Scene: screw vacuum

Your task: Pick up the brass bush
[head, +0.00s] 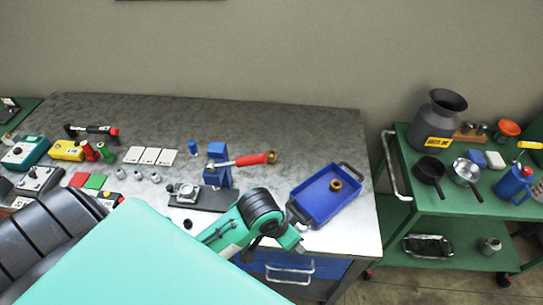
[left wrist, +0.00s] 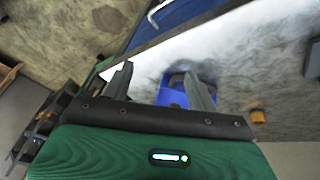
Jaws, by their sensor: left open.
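The brass bush (head: 336,185) is a small ring lying inside the blue tray (head: 318,206) at the right end of the metal table in the head view. My left gripper (head: 292,240) is left of and nearer than the tray, apart from the bush. In the left wrist view its two fingers (left wrist: 160,82) are spread with nothing held, and a blue part (left wrist: 174,97) shows beyond them. A small brass-coloured piece (left wrist: 258,116) is right of the fingers there; I cannot tell if it is the bush. My right gripper is not in view.
A blue fixture with a red-handled lever (head: 250,160) stands left of the tray. Several small parts, boxes and tools fill the table's left side. A green cart (head: 455,205) with pans and a dark can (head: 437,118) stands right, across a gap.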

